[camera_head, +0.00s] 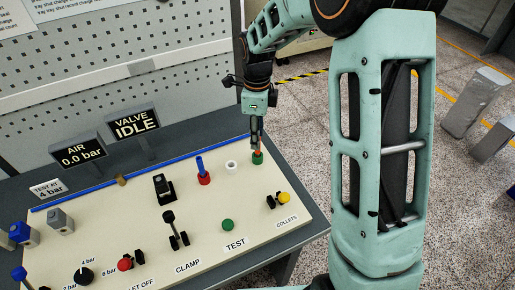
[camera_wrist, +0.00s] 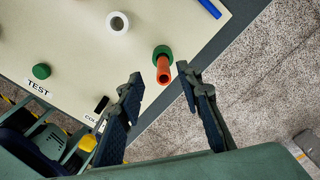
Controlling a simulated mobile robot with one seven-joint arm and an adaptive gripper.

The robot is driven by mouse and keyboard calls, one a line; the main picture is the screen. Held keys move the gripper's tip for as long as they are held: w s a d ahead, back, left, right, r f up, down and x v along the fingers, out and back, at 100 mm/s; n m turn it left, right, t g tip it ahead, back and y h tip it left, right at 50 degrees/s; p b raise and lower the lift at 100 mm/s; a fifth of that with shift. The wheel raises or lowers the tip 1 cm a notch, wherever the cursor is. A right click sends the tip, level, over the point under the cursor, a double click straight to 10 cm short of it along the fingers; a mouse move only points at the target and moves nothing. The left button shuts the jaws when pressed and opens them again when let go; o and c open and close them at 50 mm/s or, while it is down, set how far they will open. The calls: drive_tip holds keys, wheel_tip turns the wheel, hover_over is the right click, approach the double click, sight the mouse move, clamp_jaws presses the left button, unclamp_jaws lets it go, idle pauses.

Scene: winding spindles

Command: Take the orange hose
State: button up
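The orange hose (camera_wrist: 164,72) is a short tube standing in a green ring (camera_wrist: 162,51) near the panel's edge. In the head view the orange hose (camera_head: 257,153) is a small patch just above the green ring (camera_head: 257,160), mostly hidden by my gripper. My gripper (camera_head: 256,143) points down over it. In the wrist view my gripper (camera_wrist: 160,76) is open, with one finger on each side of the hose's upper end. Gaps show between the fingers and the hose, and I cannot tell their exact depth.
A white ring (camera_head: 231,165) and a red ring with a blue hose (camera_head: 200,165) stand left of the orange hose. The panel (camera_head: 120,215) also holds a green TEST button (camera_head: 228,225), a yellow knob (camera_head: 284,198) and a clamp lever (camera_head: 172,228).

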drive_tip(key=f, duration=0.4)
drive_tip(key=shift+w+p, duration=0.25)
drive_tip(key=shift+p, duration=0.1)
drive_tip(key=shift+c, duration=0.3)
clamp_jaws()
